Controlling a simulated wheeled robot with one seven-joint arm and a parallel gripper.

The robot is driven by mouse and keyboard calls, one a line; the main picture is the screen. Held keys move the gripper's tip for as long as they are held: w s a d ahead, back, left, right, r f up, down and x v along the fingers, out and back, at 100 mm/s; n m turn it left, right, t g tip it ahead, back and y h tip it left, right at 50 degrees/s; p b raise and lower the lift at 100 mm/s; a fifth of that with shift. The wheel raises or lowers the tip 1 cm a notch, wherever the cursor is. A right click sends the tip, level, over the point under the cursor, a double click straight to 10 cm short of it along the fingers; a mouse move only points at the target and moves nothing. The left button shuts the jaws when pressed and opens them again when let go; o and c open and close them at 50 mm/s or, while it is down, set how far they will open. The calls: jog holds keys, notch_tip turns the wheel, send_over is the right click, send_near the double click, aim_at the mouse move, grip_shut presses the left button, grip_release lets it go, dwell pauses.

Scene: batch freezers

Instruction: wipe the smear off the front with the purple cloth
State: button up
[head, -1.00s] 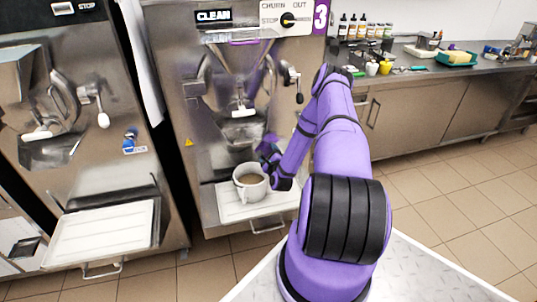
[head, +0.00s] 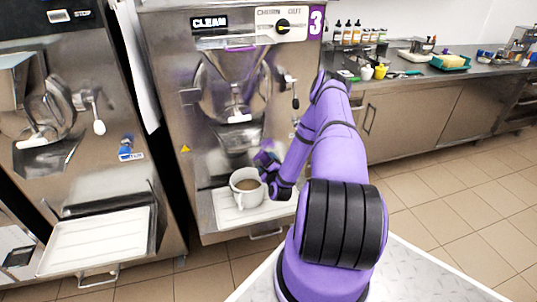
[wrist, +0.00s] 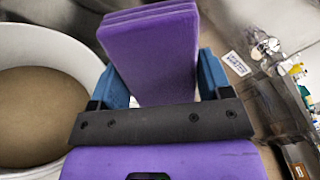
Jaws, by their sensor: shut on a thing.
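The purple cloth (wrist: 152,50) is a folded, layered pad held between the blue fingers of my gripper (wrist: 163,75) in the wrist view. In the head view my gripper (head: 268,166) is small and dark, in front of machine 3's lower steel front (head: 205,160), just above and right of a mug. The cloth (head: 265,157) is a small dark purple patch there. I cannot tell whether it touches the front. I cannot make out the smear in either view; my arm and the cloth cover part of the front.
A white mug with brown contents (head: 247,188) stands on machine 3's drip tray (head: 226,212), close beside my gripper; it fills the wrist view's left (wrist: 40,110). The dispensing spout (head: 238,118) is above. Another freezer (head: 70,180) stands left, a counter (head: 440,95) right.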

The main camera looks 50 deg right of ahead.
jog(key=x, duration=0.8)
jog(key=shift+w+r, duration=0.15)
jog(key=shift+w+d+r, duration=0.1)
jog(key=shift+w+r, duration=0.1)
jog(key=shift+r, duration=0.05)
dwell(0.5)
jog(key=shift+s+d+f, duration=0.1)
jog(key=shift+s+d, duration=0.15)
jog(key=shift+d, duration=0.35)
jog(key=shift+s+d+f, duration=0.1)
jog(key=shift+s+d, duration=0.2)
jog(key=shift+d, duration=0.25)
jog(key=shift+s+d+f, duration=0.1)
jog(key=shift+s+d, duration=0.7)
jog(key=shift+s, duration=0.05)
jog(key=shift+s+d, duration=0.85)
jog(key=shift+d, duration=0.35)
jog(key=shift+s+d, duration=0.9)
jog(key=shift+d, duration=0.25)
jog(key=shift+a, duration=0.15)
